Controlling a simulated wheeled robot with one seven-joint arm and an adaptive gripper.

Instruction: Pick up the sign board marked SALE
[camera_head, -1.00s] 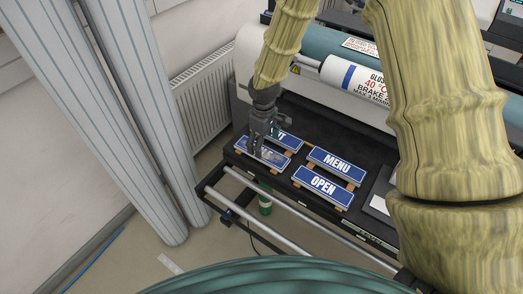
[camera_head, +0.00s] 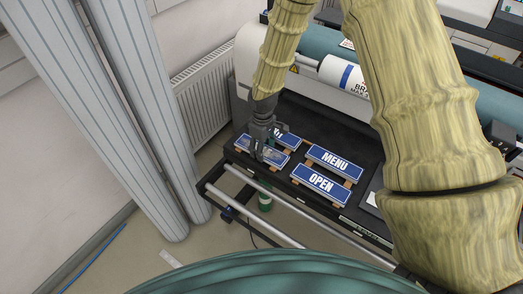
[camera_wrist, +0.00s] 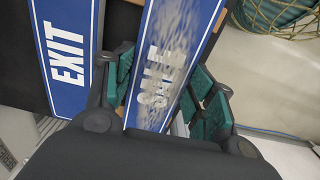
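The SALE sign board (camera_wrist: 165,70) is a blue board with a white border and blurred, worn lettering. It lies at the front left of the machine's black shelf, and in the head view (camera_head: 262,152) my gripper partly covers it. My gripper (camera_wrist: 165,85) is open, with one teal-padded finger on each side of the board in the wrist view. In the head view my gripper (camera_head: 260,150) is right at the board. Whether the pads touch the board is unclear.
The EXIT board (camera_wrist: 65,55) lies close beside the SALE board. The MENU board (camera_head: 335,162) and OPEN board (camera_head: 320,184) lie to the right on wooden supports. The black shelf (camera_head: 310,125) backs onto a large roller machine (camera_head: 325,70). A metal rail (camera_head: 285,227) runs along the front.

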